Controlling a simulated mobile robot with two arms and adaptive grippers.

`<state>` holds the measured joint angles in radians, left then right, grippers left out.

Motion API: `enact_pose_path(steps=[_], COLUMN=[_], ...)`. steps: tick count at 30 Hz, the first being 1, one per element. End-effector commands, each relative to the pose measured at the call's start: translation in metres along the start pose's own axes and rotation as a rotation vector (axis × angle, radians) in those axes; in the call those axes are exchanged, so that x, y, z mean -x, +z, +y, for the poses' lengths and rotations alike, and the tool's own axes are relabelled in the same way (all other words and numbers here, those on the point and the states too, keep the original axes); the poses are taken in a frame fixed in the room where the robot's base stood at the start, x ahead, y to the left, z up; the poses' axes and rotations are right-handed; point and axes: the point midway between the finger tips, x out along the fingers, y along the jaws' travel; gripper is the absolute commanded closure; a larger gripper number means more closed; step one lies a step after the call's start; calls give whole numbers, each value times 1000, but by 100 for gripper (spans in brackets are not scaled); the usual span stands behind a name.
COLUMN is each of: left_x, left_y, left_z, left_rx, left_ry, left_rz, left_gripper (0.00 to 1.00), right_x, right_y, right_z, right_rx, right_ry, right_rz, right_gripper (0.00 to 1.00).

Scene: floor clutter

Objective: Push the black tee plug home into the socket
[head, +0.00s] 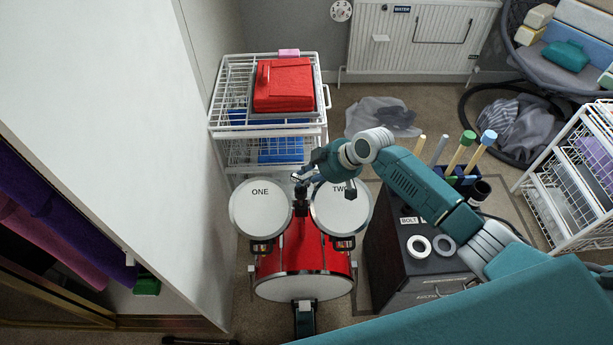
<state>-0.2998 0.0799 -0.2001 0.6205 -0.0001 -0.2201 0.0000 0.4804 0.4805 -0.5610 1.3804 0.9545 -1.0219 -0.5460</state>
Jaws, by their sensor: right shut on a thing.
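My right gripper (300,180) reaches in from the right, over the gap between two white drum heads. It is shut on a small dark piece, which I take to be the black tee plug (301,197). The piece stands about upright above the top of the red drum (300,245). The fingers and wrist partly cover it. The socket is not clear to see; the lower end of the black piece is close to the red drum's top, and I cannot tell how deep it sits. My left gripper is not in view.
The drum heads marked ONE (260,212) and TWO (338,218) flank the gripper closely. A white wire rack (222,108) with a red box (285,88) stands behind. A dark cabinet (395,285) is at right, a white panel (120,130) at left.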

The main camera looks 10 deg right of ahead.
Motion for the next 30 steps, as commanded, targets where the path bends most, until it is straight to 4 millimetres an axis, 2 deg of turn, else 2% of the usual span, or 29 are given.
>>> enact_pose_path(steps=[19,20,23,30], left_x=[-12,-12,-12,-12], left_y=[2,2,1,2], left_z=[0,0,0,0], left_rx=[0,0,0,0], left_ry=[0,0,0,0], left_rz=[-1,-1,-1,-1], left_gripper=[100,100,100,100], right_x=[-14,-14,-13,-13], right_y=[10,10,10,10], right_z=[0,0,0,0], right_rx=[-1,-1,0,0], right_ry=[-1,0,0,0], right_rz=[0,0,0,0], right_gripper=[100,81,61,61])
